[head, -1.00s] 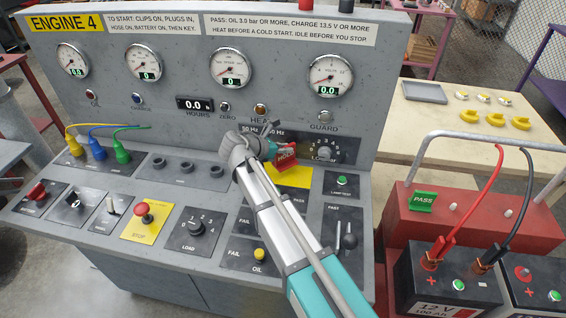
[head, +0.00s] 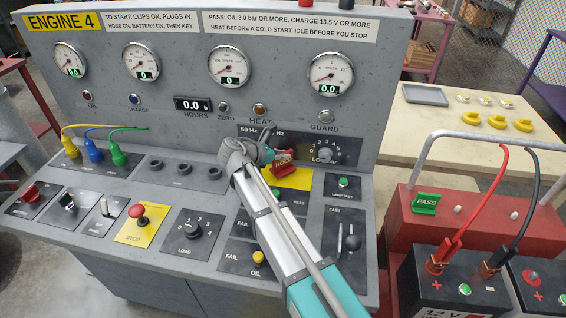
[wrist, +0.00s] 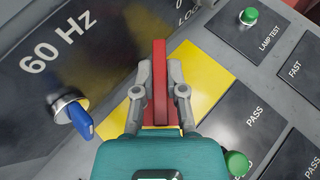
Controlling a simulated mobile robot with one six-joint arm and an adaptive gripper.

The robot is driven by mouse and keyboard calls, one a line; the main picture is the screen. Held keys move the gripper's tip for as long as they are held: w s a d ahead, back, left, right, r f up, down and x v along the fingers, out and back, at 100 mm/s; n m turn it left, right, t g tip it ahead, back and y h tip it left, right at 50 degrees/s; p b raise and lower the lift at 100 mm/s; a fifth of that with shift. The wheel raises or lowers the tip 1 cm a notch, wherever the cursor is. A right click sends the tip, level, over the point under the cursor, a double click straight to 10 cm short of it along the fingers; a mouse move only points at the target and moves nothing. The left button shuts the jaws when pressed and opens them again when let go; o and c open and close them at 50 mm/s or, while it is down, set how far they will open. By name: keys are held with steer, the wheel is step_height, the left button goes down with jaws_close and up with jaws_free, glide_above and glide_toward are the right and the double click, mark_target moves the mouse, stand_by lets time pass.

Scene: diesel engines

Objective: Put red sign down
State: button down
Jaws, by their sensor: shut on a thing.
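The red sign (head: 282,168) stands at my gripper, over the yellow patch (head: 300,180) on the console's sloping panel. In the wrist view the red sign (wrist: 160,80) is a narrow upright red piece between my gripper's fingers. My gripper (wrist: 160,85) is shut on it, with one finger on each side. The yellow patch (wrist: 202,70) lies beneath and around the sign. Whether the sign's base touches the patch cannot be told. In the head view my gripper (head: 268,160) is partly hidden by my own arm.
A blue-handled switch (wrist: 75,115) is left of my gripper, below the 60 Hz label. The green lamp test button (head: 343,183) is to the right. The load knob (head: 194,229) is nearer the front.

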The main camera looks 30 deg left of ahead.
steer(key=shift+f+b, duration=0.35)
steer(key=shift+f, duration=0.35)
steer(key=shift+f, duration=0.1)
steer(key=c, duration=0.7)
jaws_free()
steer(key=shift+s+a+r, duration=0.1)
steer(key=shift+s+r, duration=0.1)
steer(key=shift+r, duration=0.15)
steer(key=p+v, duration=0.5)
steer(key=v, duration=0.6)
steer(key=shift+s+p, duration=0.25)
steer(key=shift+p, duration=0.05)
steer(key=shift+a, duration=0.1)
